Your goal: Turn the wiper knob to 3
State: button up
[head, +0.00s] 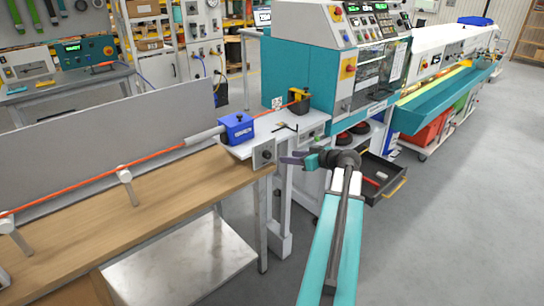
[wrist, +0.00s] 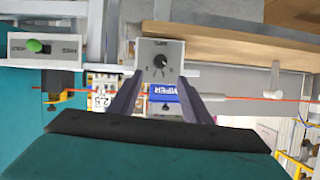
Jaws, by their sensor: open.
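The wiper knob (wrist: 160,60) is a small dark round knob on a light grey panel (wrist: 170,48), with small marks around it. The wrist view is upside down, and the knob's setting is too small to read. In the head view the knob (head: 266,154) is on the bench-end panel below the blue wiper box (head: 237,127). The blue box, lettered WIPER, also shows in the wrist view (wrist: 164,93). My gripper (head: 286,161) is just right of the panel. In the wrist view its dark fingers (wrist: 161,86) are apart and empty, pointing towards the knob.
An orange cable (head: 80,187) runs along the wooden bench (head: 150,200) through the blue box. A panel with a green button (wrist: 34,46) is beside the knob panel. An open drawer (head: 383,180) is right of my gripper. Grey floor is free at the right.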

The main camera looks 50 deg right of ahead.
aim_at(270, 155)
jog(key=p+x, duration=0.3)
jog(key=x, duration=0.8)
jog(key=shift+w+f, duration=0.2)
jog(key=shift+w, duration=0.15)
jog(key=c, duration=1)
jog(key=shift+c, duration=0.2)
